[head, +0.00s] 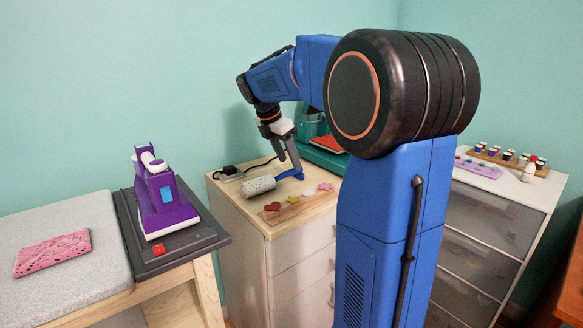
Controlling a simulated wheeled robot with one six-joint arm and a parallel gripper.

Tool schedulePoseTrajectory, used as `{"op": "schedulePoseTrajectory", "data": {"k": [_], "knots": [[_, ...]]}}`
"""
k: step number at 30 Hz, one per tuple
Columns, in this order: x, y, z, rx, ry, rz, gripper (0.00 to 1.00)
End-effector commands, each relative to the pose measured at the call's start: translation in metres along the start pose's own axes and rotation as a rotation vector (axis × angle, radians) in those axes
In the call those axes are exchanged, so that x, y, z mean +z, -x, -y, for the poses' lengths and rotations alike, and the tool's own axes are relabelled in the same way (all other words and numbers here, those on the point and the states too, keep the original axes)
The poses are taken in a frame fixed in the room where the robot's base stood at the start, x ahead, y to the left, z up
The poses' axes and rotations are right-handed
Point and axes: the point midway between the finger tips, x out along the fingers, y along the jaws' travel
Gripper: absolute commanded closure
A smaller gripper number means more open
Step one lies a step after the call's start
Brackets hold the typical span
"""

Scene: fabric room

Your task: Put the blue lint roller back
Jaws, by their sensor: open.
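The lint roller (259,186) lies on the wooden top of a drawer cabinet (228,191). It has a pale speckled roll at the left and a blue handle (287,175) pointing right. My gripper (296,168) points down at the handle and is open. Its fingertips are at the handle in the picture; I cannot tell whether they are around it, beside it or touching it. My arm hides part of the cabinet top behind it.
A wooden strip (291,208) with colourful shapes lies in front of the roller. A small black-and-white device (229,172) with a cable sits behind it. A teal machine (320,153) stands at the back. A purple press (162,196) stands left on a dark board.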

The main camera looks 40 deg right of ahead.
Motion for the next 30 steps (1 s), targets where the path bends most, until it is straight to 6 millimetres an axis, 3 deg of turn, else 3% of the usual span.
{"op": "schedulePoseTrajectory", "data": {"k": [3, 9, 21, 26, 30], "knots": [[0.0, 0.024, -0.001, 0.003, 0.0, 0.0, 0.47], [0.0, 0.055, 0.0, 0.002, 0.001, -0.001, 0.47], [-0.002, 0.071, 0.003, 0.003, -0.01, -0.003, 0.47], [-0.02, 0.073, 0.025, 0.036, -0.117, -0.029, 0.47], [-0.051, 0.073, 0.063, 0.081, -0.309, -0.083, 0.47]]}}
